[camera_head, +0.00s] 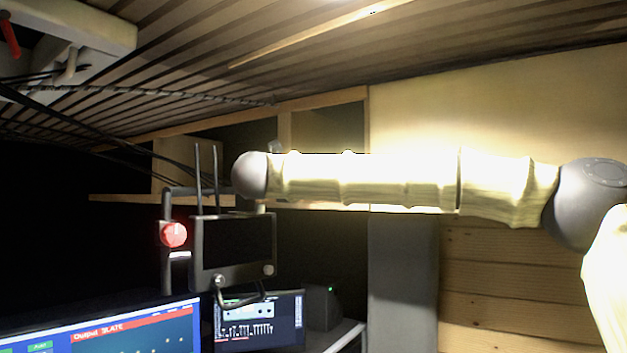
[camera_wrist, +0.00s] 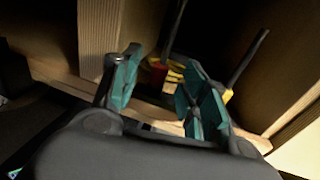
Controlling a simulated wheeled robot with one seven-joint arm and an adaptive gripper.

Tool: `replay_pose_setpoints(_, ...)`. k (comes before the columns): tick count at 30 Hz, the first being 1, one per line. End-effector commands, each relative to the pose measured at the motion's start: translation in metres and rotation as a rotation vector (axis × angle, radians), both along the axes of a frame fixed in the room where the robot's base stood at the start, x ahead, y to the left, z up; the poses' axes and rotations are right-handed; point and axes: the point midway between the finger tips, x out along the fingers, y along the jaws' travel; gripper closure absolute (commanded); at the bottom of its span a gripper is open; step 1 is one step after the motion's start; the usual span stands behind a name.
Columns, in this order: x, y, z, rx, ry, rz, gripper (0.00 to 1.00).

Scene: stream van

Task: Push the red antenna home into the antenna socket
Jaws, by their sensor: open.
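In the wrist view, a dark rod with a red part at its lower end, which looks like the red antenna (camera_wrist: 157,74), stands between and beyond the fingers of my gripper (camera_wrist: 161,62). My gripper is open, with its teal finger pads apart on either side of the red part. I cannot tell whether either pad touches it. Yellow parts show just right of the red part. The antenna socket cannot be made out; the right finger and gripper body cover part of that area. In the head view my gripper is not visible, and two dark thin rods (camera_head: 198,180) rise beside my arm.
A second dark rod (camera_wrist: 247,66) with a yellow base stands right of the fingers. In the head view, a dark boxed unit (camera_head: 236,245) with a red round part (camera_head: 174,235) stands behind a bright screen (camera_head: 130,330). Black cables hang at the left.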

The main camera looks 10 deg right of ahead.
Motion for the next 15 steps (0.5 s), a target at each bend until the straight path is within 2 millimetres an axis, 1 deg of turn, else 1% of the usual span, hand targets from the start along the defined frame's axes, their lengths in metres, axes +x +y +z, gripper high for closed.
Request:
replay_pose_setpoints(5,0.008,-0.007,0.001,0.000,0.002,-0.001,0.56)
replay_pose_setpoints(15,0.037,-0.028,0.000,0.000,0.001,0.000,0.56)
